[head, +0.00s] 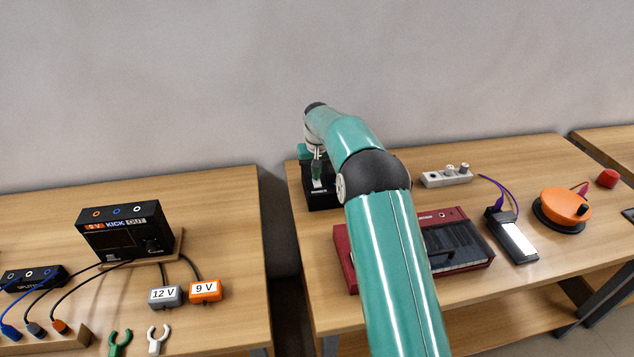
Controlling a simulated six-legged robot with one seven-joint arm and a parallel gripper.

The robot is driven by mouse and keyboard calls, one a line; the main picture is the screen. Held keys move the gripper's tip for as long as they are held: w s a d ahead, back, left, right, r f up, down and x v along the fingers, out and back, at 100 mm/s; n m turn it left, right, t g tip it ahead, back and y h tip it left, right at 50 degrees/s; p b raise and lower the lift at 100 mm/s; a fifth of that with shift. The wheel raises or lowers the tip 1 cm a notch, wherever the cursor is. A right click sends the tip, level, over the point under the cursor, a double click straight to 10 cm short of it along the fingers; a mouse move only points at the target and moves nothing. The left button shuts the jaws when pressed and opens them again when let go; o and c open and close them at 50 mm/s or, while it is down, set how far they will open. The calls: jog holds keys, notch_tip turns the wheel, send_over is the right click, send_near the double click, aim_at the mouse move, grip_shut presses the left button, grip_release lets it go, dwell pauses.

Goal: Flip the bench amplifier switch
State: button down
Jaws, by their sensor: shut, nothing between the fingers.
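A small black box (319,197), likely the bench amplifier, stands near the left back corner of the right-hand table. Its small front lettering is too small to read. My gripper (316,178) is at the box's top, pointing down, shut and empty. I cannot tell whether the fingertips touch the box. The switch cannot be made out, and my gripper and arm cover part of the box.
My arm crosses a red keyboard (465,250) on the right table (392,297). A white socket strip (447,178), a black-and-white device (512,238) and an orange dial (566,208) stand to the right. A gap separates the left table (225,215), which holds a black KICK OUT box (122,240).

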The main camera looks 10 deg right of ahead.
jog(key=shift+f, duration=0.35)
jog(key=shift+r, duration=3.55)
jog(key=shift+r, duration=0.1)
